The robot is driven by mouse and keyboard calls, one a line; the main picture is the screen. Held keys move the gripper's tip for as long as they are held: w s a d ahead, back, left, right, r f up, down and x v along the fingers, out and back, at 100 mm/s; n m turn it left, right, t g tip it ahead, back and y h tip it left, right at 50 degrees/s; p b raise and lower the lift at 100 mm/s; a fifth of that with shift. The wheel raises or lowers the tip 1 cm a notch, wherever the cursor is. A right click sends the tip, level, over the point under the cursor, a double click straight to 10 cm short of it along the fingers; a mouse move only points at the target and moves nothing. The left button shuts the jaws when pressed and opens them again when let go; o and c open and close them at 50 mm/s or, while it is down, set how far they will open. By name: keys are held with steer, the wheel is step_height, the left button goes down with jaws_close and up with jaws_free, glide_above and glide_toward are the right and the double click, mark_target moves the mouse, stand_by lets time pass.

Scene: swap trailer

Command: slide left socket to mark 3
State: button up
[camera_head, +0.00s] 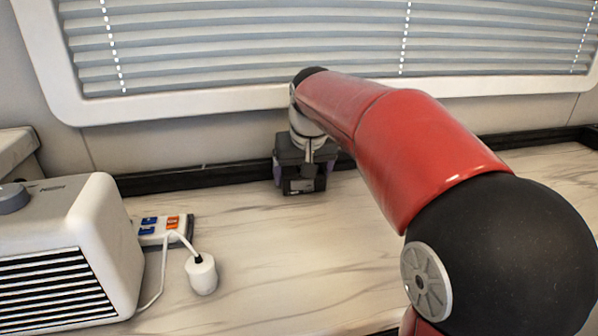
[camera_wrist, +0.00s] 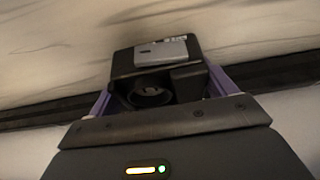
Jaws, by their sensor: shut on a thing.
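A black socket block (camera_wrist: 155,68) with a round opening and a light grey plate sits between the purple fingers of my gripper (camera_wrist: 160,92) in the wrist view. My gripper is shut on it. In the head view my gripper (camera_head: 301,182) is at the back of the counter, against the black rail (camera_head: 215,175) along the wall. The socket is mostly hidden there by the gripper and wrist. It is the only such socket I can make out. I cannot read any numbered mark on the rail; my arm covers part of it.
A white heater-like box (camera_head: 108,215) with a dark grille stands at the left. A power strip (camera_head: 165,229) with blue and orange parts and a white plug (camera_head: 201,273) on a cord lie beside it. The marble counter (camera_head: 280,270) in front is clear. Window blinds hang above.

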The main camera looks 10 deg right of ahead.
mark_target(306, 179)
steer(key=o, duration=1.3)
steer(key=shift+c, duration=0.2)
steer(key=shift+r, duration=0.1)
steer(key=p+v, duration=0.1)
steer(key=v, duration=0.6)
steer(key=shift+s+r, duration=0.2)
steer(key=shift+r, duration=0.1)
